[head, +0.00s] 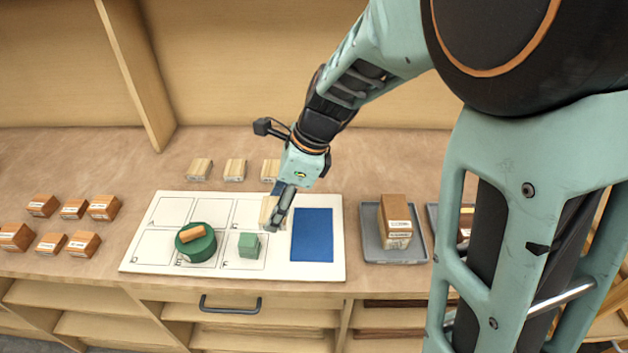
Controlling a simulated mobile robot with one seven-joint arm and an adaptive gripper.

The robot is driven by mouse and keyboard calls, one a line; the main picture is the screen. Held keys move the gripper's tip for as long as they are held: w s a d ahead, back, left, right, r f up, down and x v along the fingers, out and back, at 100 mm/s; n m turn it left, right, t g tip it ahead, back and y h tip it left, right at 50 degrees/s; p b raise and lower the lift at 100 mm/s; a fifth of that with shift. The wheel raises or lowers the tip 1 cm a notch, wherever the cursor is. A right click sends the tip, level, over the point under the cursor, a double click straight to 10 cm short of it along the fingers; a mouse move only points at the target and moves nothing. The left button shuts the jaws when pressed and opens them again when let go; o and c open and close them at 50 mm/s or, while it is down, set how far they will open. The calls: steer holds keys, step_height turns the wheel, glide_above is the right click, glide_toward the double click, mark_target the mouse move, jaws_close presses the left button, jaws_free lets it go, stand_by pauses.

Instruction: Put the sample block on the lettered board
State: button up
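The lettered board (285,272) is a white sheet on the bench, with outlined, lettered cells on its left and a blue rectangle (312,235) on its right. My gripper (275,212) is over the middle of the board, just left of the blue rectangle. It appears shut on a pale wood block (266,209), the likely sample block, with a dark finger across its right side. The other finger is hidden. I cannot tell how far the block is above the board.
On the board stand a green round piece (190,250) with a wooden piece (191,232) on top and a green cube (249,245). Pale blocks (235,170) stand behind; brown blocks (73,209) lie left. A grey tray (371,247) holds stacked blocks (395,212).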

steer(key=w+d+f, duration=0.2)
steer(key=d, duration=0.2)
glide_above(309, 233)
steer(key=d, duration=0.1)
step_height(309, 233, down, 5)
steer(key=shift+s+f, duration=0.1)
steer(key=shift+d+f+b, duration=0.15)
steer(key=shift+f+b, duration=0.1)
steer(key=shift+f, duration=0.65)
steer(key=shift+d+f+b, duration=0.1)
steer(key=shift+f+b, duration=0.1)
steer(key=shift+f, duration=0.65)
steer(key=shift+f, duration=0.2)
steer(key=o, duration=1.3)
steer(key=shift+r, duration=0.15)
